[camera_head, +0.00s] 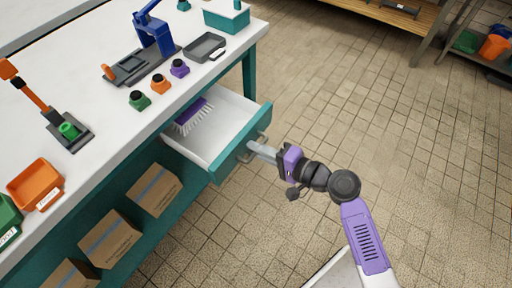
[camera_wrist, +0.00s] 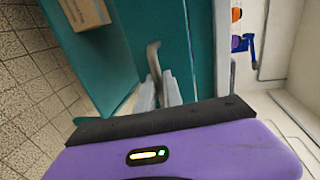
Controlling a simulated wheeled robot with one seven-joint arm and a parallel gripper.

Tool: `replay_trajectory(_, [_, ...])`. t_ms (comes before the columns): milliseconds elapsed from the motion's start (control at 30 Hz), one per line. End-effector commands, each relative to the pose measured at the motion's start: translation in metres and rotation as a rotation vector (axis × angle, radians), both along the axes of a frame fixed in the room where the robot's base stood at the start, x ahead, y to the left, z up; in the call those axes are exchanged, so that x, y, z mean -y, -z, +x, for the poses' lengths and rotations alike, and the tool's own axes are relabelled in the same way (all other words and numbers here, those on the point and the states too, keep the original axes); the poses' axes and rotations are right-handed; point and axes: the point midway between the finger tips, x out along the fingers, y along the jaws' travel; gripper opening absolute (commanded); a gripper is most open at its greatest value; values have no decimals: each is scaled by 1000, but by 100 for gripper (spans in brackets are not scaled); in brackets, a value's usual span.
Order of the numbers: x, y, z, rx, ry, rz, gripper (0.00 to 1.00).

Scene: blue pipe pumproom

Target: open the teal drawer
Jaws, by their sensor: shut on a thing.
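The teal drawer (camera_head: 232,160) stands pulled out from the workbench, with its white inside open to view. A purple brush with white bristles (camera_head: 192,116) lies inside it at the back. My gripper (camera_head: 256,149) is at the drawer front, its fingers shut on the drawer's handle. In the wrist view the fingers (camera_wrist: 168,92) close around the grey curved handle (camera_wrist: 154,58) against the teal front (camera_wrist: 185,40). Part of the handle is hidden by the fingers.
The white bench top (camera_head: 95,105) holds blue and orange tools, several small coloured knobs, a grey tray (camera_head: 205,46) and an orange bin (camera_head: 36,184). Cardboard boxes (camera_head: 110,238) sit on the shelf below. The tiled floor (camera_head: 330,110) right of the drawer is clear.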

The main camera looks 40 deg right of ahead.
Motion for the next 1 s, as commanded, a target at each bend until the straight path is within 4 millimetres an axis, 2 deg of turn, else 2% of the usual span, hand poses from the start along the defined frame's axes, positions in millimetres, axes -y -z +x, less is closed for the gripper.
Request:
replay_trajectory(33, [0, 1, 0, -2, -1, 1, 0])
replay_trajectory(67, [0, 1, 0, -2, -1, 1, 13])
replay_trajectory(100, [0, 1, 0, -2, -1, 1, 20])
replay_trajectory(467, [1, 0, -3, -1, 0, 1, 20])
replay_trajectory(567, [5, -2, -12, -1, 2, -1, 20])
replay_trajectory(800, [16, -10, -49, -3, 2, -1, 20])
replay_trajectory(1000, [22, -15, -69, -2, 0, 0, 20])
